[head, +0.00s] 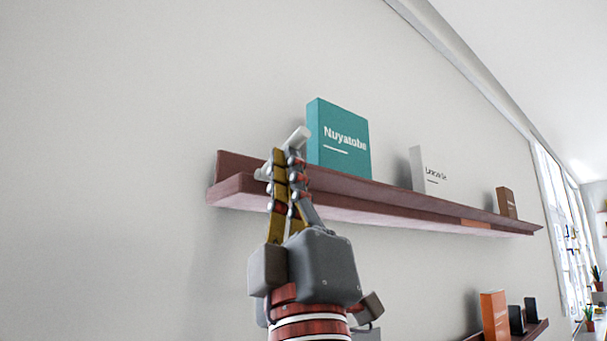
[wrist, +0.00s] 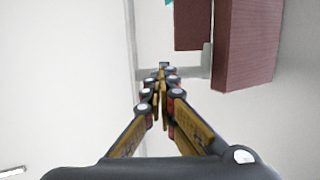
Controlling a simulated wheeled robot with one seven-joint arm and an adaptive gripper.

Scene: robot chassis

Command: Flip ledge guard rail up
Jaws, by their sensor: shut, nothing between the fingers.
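A dark red wall ledge (head: 400,198) runs along the wall in the head view. Its end shows at the top right of the wrist view (wrist: 246,45). A pale rail piece (head: 299,137) shows by the ledge's left end, just behind my fingertips. In the wrist view a thin pale bar (wrist: 130,35) and a short pale arm (wrist: 193,73) by the ledge look like parts of this guard rail. My gripper (head: 285,155) is shut and empty, its tips up at the ledge's left end. In the wrist view my fingertips (wrist: 163,69) overlap the pale arm; contact is unclear.
A teal book (head: 338,140), a white book (head: 427,172) and a brown book (head: 506,203) stand on the ledge. A lower ledge (head: 535,329) holds an orange book (head: 494,315) and dark items. The wall left of my gripper is bare.

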